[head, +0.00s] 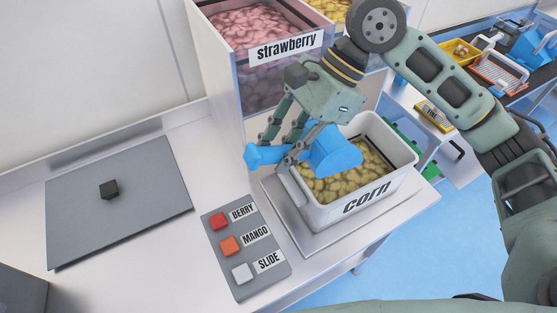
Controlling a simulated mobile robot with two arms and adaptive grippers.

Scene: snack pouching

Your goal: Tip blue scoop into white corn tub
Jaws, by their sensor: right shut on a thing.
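The blue scoop (335,153) is tilted over the left side of the white corn tub (350,209). Its handle (264,155) points left. My right gripper (285,157) is shut on the scoop near the handle, just above the tub's left rim. The tub holds several yellow-brown pieces and stands on a thin metal plate (309,243). The inside of the scoop faces away, so I cannot tell what it holds. My left gripper is not in view.
A bin labelled strawberry (287,47) stands behind the tub. A button panel (245,247) with BERRY, MANGO and SLIDE lies in front left. The counter's right edge is close to the tub.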

